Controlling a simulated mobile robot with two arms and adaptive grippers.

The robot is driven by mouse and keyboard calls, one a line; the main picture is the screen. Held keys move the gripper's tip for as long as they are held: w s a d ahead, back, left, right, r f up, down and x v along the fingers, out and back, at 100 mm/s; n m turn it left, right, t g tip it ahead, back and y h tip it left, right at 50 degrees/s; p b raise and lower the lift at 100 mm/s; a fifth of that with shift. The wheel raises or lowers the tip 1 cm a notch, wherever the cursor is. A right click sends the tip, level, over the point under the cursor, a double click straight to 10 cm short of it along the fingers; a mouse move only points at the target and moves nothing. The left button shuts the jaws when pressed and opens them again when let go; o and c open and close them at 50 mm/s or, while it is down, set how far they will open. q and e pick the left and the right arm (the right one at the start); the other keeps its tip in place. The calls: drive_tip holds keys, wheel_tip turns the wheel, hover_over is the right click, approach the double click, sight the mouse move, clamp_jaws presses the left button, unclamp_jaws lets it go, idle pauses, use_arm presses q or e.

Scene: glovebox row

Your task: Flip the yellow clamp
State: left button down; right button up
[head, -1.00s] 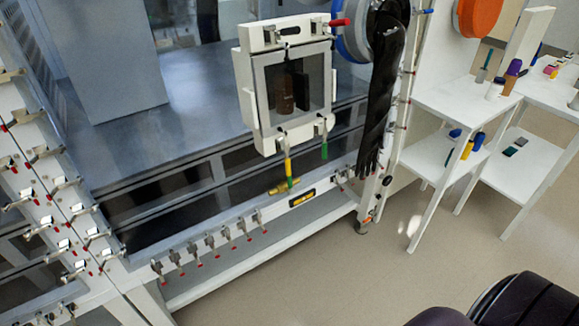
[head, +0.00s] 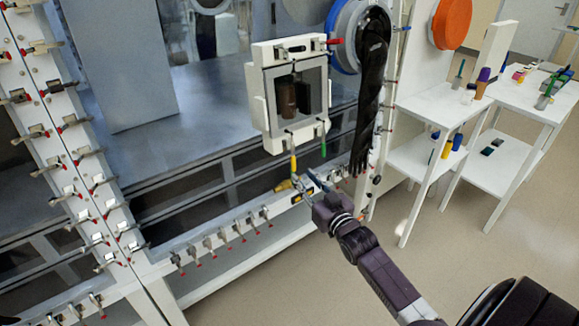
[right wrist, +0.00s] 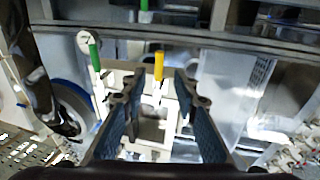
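The yellow clamp (head: 293,165) hangs handle-down at the lower left of the small white-framed door (head: 290,95) in the head view. In the right wrist view the yellow handle (right wrist: 158,65) shows between my fingers, towards the top of the picture. My right gripper (head: 311,184) is open, just below and right of the clamp in the head view; its blue-padded fingers (right wrist: 160,88) stand on either side of the handle, with gaps showing. The green clamp (head: 323,147) hangs at the door's lower right and shows in the wrist view (right wrist: 95,54). My left gripper is out of view.
A long black glove (head: 372,95) hangs from a blue-ringed port right of the door. A row of red-tipped clamps (head: 222,235) lines the lower rail. White shelves (head: 430,105) with bottles stand further right. The floor between is clear.

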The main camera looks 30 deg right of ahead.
sight(294, 164)
drive_tip(key=shift+w+d+r, duration=0.1)
drive_tip(key=shift+w+d, duration=0.1)
drive_tip(key=shift+w, duration=1.15)
drive_tip(key=shift+w+d+r, duration=0.1)
drive_tip(key=shift+w+d, duration=0.1)
drive_tip(key=shift+w, duration=1.1)
drive_tip(key=shift+w+d+r, duration=0.1)
drive_tip(key=shift+w+d, duration=0.1)
drive_tip(key=shift+w, duration=1.15)
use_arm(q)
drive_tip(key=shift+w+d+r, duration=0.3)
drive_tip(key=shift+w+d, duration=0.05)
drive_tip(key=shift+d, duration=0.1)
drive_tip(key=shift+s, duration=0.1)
use_arm(e)
clamp_jaws()
